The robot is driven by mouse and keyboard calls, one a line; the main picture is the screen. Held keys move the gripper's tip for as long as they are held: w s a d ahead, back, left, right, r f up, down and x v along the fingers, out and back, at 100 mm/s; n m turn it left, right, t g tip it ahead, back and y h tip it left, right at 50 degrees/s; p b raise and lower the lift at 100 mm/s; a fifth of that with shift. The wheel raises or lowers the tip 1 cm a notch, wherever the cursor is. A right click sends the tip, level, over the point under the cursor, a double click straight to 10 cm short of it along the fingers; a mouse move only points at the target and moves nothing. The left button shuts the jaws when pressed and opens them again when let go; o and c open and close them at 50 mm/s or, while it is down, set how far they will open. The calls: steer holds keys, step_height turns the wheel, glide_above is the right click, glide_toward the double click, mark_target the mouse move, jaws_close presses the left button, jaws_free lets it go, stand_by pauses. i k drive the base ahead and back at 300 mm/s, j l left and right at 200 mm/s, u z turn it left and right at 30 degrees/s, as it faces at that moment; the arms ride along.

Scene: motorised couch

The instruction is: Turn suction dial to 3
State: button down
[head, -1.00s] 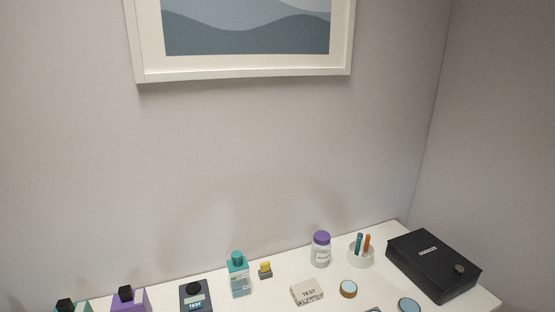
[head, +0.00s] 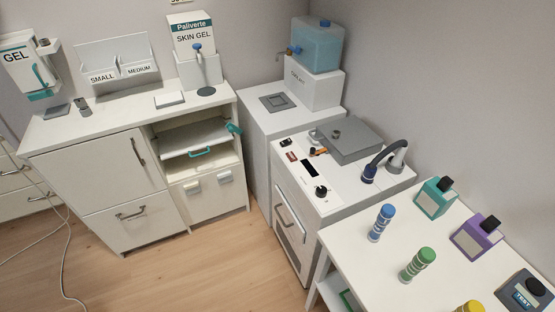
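A white machine cabinet (head: 346,206) stands in the middle right of the head view. A small black round dial (head: 321,191) sits on its control panel near the front edge, and its markings and setting are too small to read. I cannot tell for sure that it is the suction dial. A dark display (head: 310,168) lies just behind the dial on the same panel. A black hose with a dark blue end (head: 369,173) rests at the right of the machine top. My gripper is not in view.
A grey lidded box (head: 350,139) sits on the machine. To the right, a white table (head: 385,275) holds several bottles and a black TEST device (head: 525,292). A white cabinet (head: 95,180) with a partly open drawer stands left. Wooden floor (head: 200,270) is clear in front.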

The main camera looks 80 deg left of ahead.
mark_target(321, 191)
steer(key=u, duration=1.75)
steer(key=i+j, duration=0.1)
steer(key=j, duration=0.25)
steer(key=i+j+u, duration=0.15)
steer(key=j, duration=0.55)
steer(key=i+j+u, duration=0.15)
steer(key=j, duration=0.2)
